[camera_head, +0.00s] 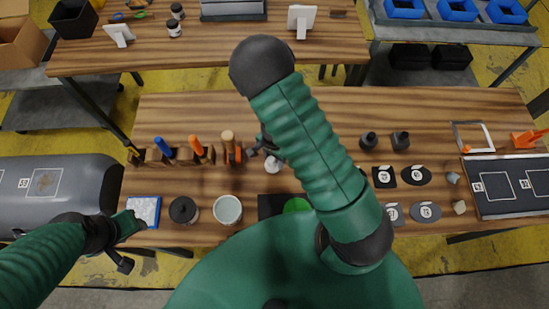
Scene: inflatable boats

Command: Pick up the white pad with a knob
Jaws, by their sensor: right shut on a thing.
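A small white rounded piece (272,164), which looks like the white pad with a knob, is at my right gripper (264,148) above the middle of the wooden table. The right gripper is shut on it; my green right arm hides part of the area beside it. My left gripper (129,242) is open and empty at the table's front left edge, close to a blue-and-white block (144,211).
The wooden table (200,108) holds upright tools in a wooden rack (176,157), two round cans (228,210), black bottles (400,140), numbered dark patches (426,212) and a dark panel (510,185). A grey tube (60,185) lies left. The table's back strip is clear.

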